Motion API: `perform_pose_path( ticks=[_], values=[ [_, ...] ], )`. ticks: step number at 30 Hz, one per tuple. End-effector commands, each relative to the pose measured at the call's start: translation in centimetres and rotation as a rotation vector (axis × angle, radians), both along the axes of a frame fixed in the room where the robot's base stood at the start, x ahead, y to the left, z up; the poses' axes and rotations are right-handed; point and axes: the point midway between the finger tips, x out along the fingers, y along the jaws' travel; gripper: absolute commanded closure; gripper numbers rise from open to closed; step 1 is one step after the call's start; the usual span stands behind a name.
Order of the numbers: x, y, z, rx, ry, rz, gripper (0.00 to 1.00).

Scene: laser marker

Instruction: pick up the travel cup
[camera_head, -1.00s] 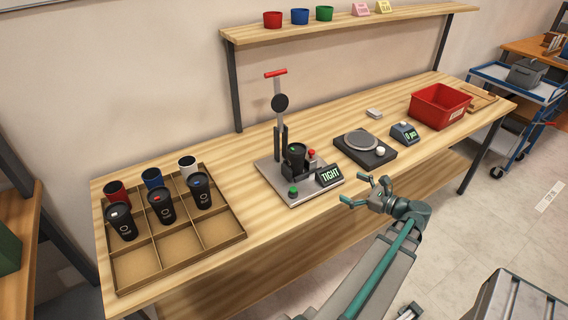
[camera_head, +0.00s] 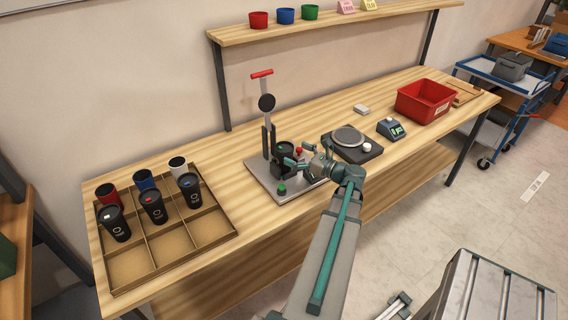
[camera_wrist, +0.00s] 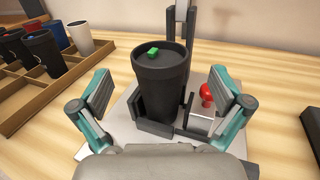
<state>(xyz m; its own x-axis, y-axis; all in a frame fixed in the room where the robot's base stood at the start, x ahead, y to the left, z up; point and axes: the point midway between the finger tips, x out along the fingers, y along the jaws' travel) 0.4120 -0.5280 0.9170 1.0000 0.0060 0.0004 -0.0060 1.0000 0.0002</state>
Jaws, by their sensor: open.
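A black travel cup (camera_wrist: 160,85) with a green tab on its dark lid stands upright in the dark holder of the press. It also shows in the head view (camera_head: 285,152), partly covered by my gripper. My gripper (camera_head: 295,155) is open in front of this cup. In the wrist view its two fingers (camera_wrist: 163,105) stand to the left and right of the cup, with gaps on both sides. More black cups (camera_head: 152,207) stand in the cardboard tray at the left, with red, blue and white cups behind them.
The press (camera_head: 267,120) has a tall column with a red handle behind the cup. A red knob (camera_wrist: 206,92) is close to the right finger. The divided tray (camera_head: 215,240) is at the left. A round-plated device (camera_head: 350,140) and red bin (camera_head: 425,100) are at the right.

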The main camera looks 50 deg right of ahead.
Motion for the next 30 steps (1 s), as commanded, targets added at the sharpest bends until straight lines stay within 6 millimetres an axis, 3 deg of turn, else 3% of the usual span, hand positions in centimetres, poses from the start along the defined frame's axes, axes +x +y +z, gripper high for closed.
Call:
perform_pose_path(
  ticks=[12,20,28,30],
  values=[
    [4.7,0.0,0.4,0.001,0.000,0.001,0.00],
    [5.0,0.1,0.3,0.000,0.000,0.000,0.00],
    [5.0,0.1,0.3,0.000,0.000,0.000,0.43],
    [5.0,0.1,0.3,0.000,0.000,0.000,0.43]
  ],
)
